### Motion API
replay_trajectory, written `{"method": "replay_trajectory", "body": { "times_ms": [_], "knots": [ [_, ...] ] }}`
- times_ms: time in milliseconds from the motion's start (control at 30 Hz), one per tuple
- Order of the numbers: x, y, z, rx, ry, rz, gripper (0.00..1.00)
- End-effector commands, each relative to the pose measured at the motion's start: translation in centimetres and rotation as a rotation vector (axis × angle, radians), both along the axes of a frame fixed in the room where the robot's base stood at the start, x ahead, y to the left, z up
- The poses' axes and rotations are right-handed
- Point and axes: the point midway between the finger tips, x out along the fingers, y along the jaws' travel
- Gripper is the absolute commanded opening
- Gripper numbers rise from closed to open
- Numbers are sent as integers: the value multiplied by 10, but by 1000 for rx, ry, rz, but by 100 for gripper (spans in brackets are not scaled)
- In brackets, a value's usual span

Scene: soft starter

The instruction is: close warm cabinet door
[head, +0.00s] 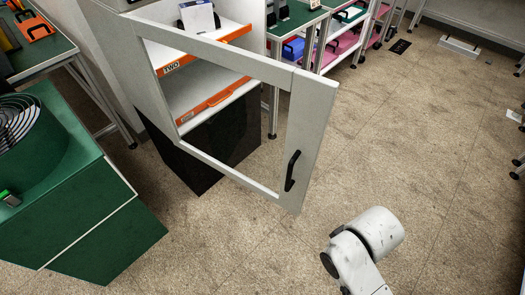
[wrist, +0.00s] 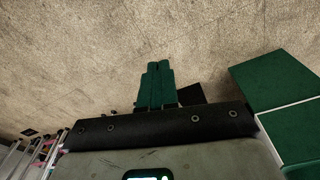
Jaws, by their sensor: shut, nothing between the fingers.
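The cabinet door (head: 312,115) is a pale grey frame with a clear or open middle. It stands wide open, swung out from the cabinet (head: 120,45) toward the front right. A black upright handle (head: 291,171) sits near its free edge. Through the frame I see shelves with orange fronts, one marked TWO (head: 172,68). In the wrist view my gripper (wrist: 158,68) shows as green fingers close together, with nothing between them. In the head view a pale link of my arm (head: 370,240) is at the lower right, apart from the door; the gripper itself is not visible there.
A green unit (head: 85,215) with a round wire guard (head: 30,125) stands at the left. Green-topped and pink-shelved carts (head: 325,50) stand behind the cabinet. The speckled floor (head: 430,140) right of the door is clear. Green panels (wrist: 275,80) show at right in the wrist view.

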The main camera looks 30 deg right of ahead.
Motion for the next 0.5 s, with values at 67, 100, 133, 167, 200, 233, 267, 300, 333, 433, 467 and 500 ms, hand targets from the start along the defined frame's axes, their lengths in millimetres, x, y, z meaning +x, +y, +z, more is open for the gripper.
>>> {"method": "replay_trajectory", "body": {
  "times_ms": [67, 100, 133, 167, 200, 233, 267, 300, 333, 433, 467, 500],
  "knots": [
    [1, -1, -2, -12, 6, 4, 0],
    [2, -2, -4, -30, 11, 6, 0],
    [4, -3, -6, -47, 18, 9, 0],
    [6, -5, -9, -72, 26, 14, 0],
    [8, -8, -13, -111, 40, 21, 0],
    [11, -10, -15, -147, 49, 27, 0],
    [14, -13, -18, -188, 60, 35, 0],
    [19, -16, -21, -248, 75, 47, 0],
    [23, -18, -22, -294, 84, 55, 0],
    [37, -21, -23, -455, 103, 87, 0],
    [42, -22, -23, -505, 105, 97, 0],
    [49, -21, -21, -572, 105, 110, 0]
  ]
}}
